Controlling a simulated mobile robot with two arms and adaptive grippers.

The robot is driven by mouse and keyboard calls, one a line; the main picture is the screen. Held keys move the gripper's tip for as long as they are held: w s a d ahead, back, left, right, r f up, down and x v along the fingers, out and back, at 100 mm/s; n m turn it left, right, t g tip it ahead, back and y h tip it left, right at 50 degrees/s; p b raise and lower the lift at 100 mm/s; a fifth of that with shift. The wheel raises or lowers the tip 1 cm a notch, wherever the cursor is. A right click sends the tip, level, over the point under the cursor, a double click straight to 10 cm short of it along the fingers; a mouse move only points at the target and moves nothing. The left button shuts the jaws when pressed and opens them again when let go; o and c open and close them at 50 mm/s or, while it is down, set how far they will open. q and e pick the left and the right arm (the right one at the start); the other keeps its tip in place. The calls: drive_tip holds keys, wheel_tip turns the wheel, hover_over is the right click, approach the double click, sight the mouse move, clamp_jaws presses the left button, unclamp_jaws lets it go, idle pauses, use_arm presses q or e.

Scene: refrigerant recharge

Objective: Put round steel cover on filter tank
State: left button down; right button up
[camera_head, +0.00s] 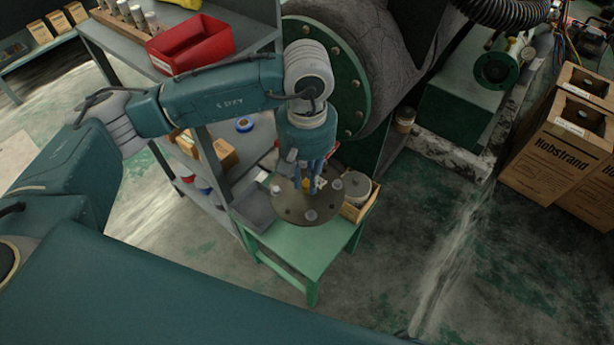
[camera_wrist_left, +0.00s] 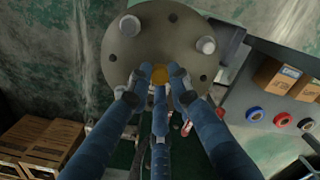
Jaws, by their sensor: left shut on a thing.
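The round steel cover (camera_head: 288,208) is a flat grey-brown disc with bolts and holes. It shows over the green stool (camera_head: 300,252); I cannot tell whether it touches it. My left gripper (camera_head: 308,186) points down and is shut on the cover near its middle. In the left wrist view the gripper fingers (camera_wrist_left: 158,88) close around a small yellow piece on the cover (camera_wrist_left: 150,40). A large dark cylinder with a green bolted flange (camera_head: 350,65), seemingly the filter tank, stands behind my left wrist and is partly hidden. My right gripper is out of view.
A grey round-lidded can (camera_head: 357,185) sits by a wooden tray (camera_head: 360,208) close to the cover. A grey shelf rack (camera_head: 255,30) with a red bin (camera_head: 190,43) stands at left. Cardboard boxes (camera_head: 565,140) stand at right. The floor in front is clear.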

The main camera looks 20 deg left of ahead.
use_arm(q)
drive_tip(key=shift+r, duration=0.1)
idle(0.3)
drive_tip(key=s+d+r+m, duration=0.2)
drive_tip(key=s+d+r, duration=0.1)
drive_tip(key=r, duration=0.5)
drive_tip(key=s+d+r+m, duration=0.3)
drive_tip(key=r, duration=0.5)
drive_tip(key=shift+d+r, duration=0.15)
drive_tip(key=shift+r, duration=0.2)
drive_tip(key=shift+s, duration=0.1)
